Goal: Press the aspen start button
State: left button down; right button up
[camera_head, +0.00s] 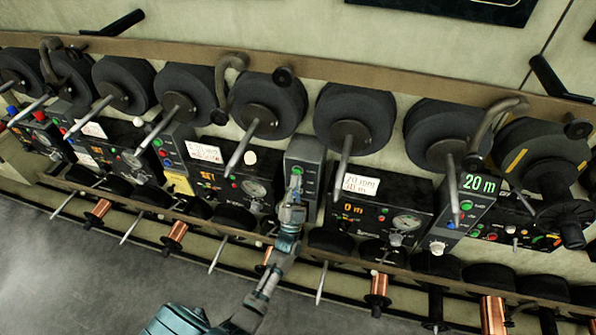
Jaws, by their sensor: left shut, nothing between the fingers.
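My left gripper (294,190) is shut and empty. It is in front of a grey upright button box (311,152) at the middle of the shelf. A small green button (297,171) shows on this box just at the fingertips. I cannot tell whether the fingertips touch it. The gripper hides the lower part of the box face. No label reading aspen is legible, so I cannot tell which start button is the aspen one. Another button box (474,188) to the right reads 20 m and has a green button (466,205). My right gripper is not in view.
Black control panels with gauges (379,214) line the shelf on both sides. Large dark spools (352,112) with protruding rods (346,160) hang above. Copper spools (377,289) and more rods stick out below. The grey floor (70,270) at lower left is clear.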

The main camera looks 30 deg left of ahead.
pick_arm(q)
jog(key=shift+w+a, duration=0.2)
